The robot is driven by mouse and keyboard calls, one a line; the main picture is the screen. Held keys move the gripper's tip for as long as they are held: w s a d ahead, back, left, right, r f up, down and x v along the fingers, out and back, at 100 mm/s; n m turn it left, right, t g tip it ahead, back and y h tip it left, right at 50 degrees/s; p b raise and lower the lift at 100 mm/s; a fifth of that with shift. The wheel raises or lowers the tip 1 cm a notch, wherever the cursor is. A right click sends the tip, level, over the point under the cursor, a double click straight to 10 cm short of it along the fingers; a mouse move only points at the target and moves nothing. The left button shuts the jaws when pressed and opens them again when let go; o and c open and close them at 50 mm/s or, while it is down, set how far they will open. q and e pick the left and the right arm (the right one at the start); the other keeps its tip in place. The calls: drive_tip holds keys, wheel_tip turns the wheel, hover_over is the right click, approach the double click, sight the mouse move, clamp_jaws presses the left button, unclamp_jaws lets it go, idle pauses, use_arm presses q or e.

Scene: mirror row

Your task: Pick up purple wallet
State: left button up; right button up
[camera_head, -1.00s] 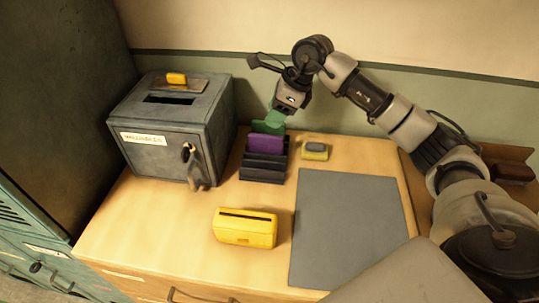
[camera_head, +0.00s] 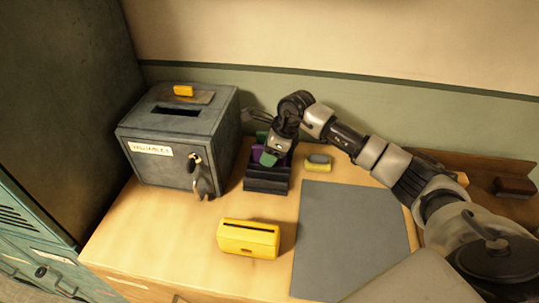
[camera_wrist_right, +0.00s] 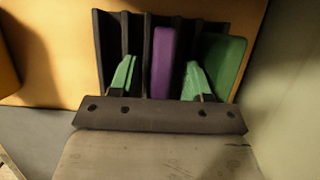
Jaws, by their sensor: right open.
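The purple wallet (camera_wrist_right: 162,62) stands upright in a slot of the black rack (camera_wrist_right: 107,52), in the right wrist view. My right gripper (camera_wrist_right: 160,80) is open, with one green-tipped finger on each side of the wallet. In the head view my right gripper (camera_head: 268,158) is over the rack (camera_head: 266,184), and the purple wallet (camera_head: 257,151) shows just left of it, partly covered. A green wallet (camera_wrist_right: 225,58) stands in the rack to the right of the purple one; in the head view it is mostly hidden. My left gripper is not in view.
A grey metal box (camera_head: 160,148) with a top slot and keys in its front stands left of the rack. A yellow slotted case (camera_head: 248,238) is in front. A yellow-and-grey block (camera_head: 318,162) is right of the rack. A grey mat (camera_head: 350,240) lies clear.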

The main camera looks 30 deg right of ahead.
drive_tip(key=shift+f, duration=0.15)
clamp_jaws()
idle(0.4)
